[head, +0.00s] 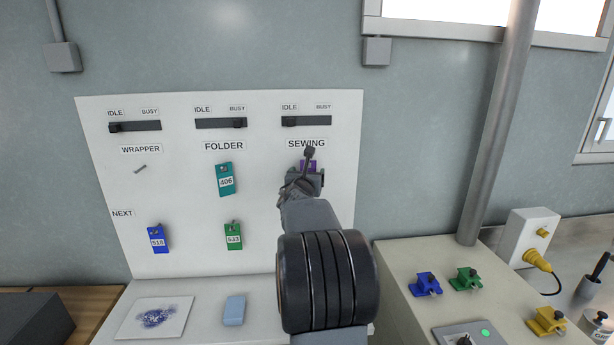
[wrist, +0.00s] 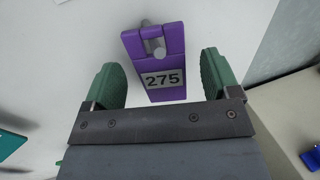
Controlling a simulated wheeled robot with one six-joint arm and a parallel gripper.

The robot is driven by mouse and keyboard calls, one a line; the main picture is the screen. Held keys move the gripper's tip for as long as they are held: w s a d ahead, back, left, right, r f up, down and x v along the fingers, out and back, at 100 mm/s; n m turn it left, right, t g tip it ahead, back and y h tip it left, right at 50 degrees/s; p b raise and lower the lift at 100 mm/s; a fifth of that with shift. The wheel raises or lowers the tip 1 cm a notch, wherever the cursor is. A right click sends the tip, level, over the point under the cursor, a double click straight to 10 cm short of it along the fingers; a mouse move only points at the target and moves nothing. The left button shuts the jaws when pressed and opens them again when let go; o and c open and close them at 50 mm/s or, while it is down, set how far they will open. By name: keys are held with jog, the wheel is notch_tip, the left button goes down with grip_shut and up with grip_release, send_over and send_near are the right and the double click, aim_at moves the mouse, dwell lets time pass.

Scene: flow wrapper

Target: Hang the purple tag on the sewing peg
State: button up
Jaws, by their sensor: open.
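The purple tag (wrist: 172,92), marked 275, hangs on a grey metal peg (wrist: 153,40) in the wrist view. The peg comes through the hole near the tag's top. In the head view the purple tag (head: 307,165) shows just under the SEWING label (head: 306,143), mostly hidden behind my gripper. My gripper (wrist: 160,85) is open, with one green finger pad on each side of the tag. Gaps show between both pads and the tag.
The white board (head: 180,190) also holds a teal tag 406 (head: 225,180) under FOLDER, a blue tag 518 (head: 157,238) and a green tag 523 (head: 233,236) lower down. The WRAPPER peg (head: 140,169) is bare. A grey pipe (head: 492,130) stands at right.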

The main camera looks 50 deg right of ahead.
jog(key=b+v, duration=0.3)
jog(key=v, duration=1.1)
jog(key=shift+d+r, duration=0.1)
jog(key=s+a+f+m+g+y, duration=0.35)
jog(key=f+m, duration=0.35)
jog(key=m, duration=0.3)
jog(key=s+a+f+m+g+y, duration=0.2)
jog(key=s+a+f+m+g, duration=0.15)
jog(key=f+m, duration=0.55)
jog(key=s+a+f+m+y, duration=0.1)
jog(key=a+m+y, duration=0.1)
jog(key=a, duration=0.5)
jog(key=s+a+f+m+y, duration=0.1)
jog(key=a+y, duration=0.3)
jog(key=a, duration=0.4)
jog(key=s+a+f+m+t+y, duration=0.1)
jog(key=a+m+y, duration=0.2)
jog(key=a, duration=0.4)
jog(key=shift+s+a, duration=0.15)
jog(key=shift+s, duration=0.1)
